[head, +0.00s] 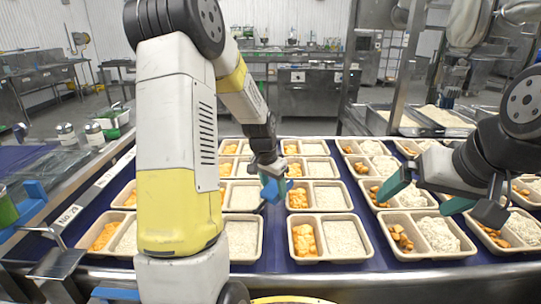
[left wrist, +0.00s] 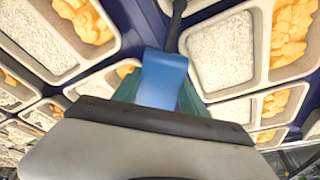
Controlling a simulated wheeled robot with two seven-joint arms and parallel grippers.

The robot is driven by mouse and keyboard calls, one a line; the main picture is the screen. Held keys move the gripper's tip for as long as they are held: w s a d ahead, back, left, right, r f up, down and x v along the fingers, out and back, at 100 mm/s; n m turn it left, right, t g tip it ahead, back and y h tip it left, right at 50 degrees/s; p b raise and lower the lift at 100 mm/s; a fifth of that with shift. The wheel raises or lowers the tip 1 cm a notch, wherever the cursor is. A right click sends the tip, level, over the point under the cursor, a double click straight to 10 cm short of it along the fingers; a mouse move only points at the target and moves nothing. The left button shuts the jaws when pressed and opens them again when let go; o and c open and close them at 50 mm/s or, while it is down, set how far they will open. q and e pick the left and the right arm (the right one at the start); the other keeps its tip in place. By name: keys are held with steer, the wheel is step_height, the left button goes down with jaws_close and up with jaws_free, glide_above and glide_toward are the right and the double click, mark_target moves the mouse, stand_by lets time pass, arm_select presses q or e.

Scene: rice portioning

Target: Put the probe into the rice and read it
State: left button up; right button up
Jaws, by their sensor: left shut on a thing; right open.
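My left gripper (head: 268,180) is shut on the blue probe (head: 276,190), above the trays near the middle of the belt. In the left wrist view the blue probe handle (left wrist: 163,78) sits between my green fingers, and its dark shaft runs up out of the picture. The probe's tip and any reading are not visible. Rice (head: 343,237) fills the right compartment of a near beige tray (head: 332,260), and orange chunks fill its left one. Other rice (left wrist: 222,52) lies below the gripper in the left wrist view. My right gripper (head: 426,196) is open and empty above the right-hand trays.
Rows of similar trays cover the dark blue belt (head: 276,253), with narrow gaps between them. Metal rails border the belt. Jars (head: 94,133) and a green-topped container (head: 113,120) stand at left. Large rice pans (head: 440,117) stand at back right.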

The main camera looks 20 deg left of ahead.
arm_select(q)
steer(key=w+a+r+m+t+h, duration=0.1)
steer(key=w+a+r+m+h, duration=0.4)
steer(key=a+r+m+h, duration=0.15)
steer(key=shift+m+y, duration=0.35)
steer(key=shift+m, duration=0.1)
steer(key=shift+a+f, duration=0.15)
steer(key=shift+f, duration=2)
steer(key=shift+a+f, duration=0.1)
steer(key=shift+f, duration=2.05)
stand_by(2.6)
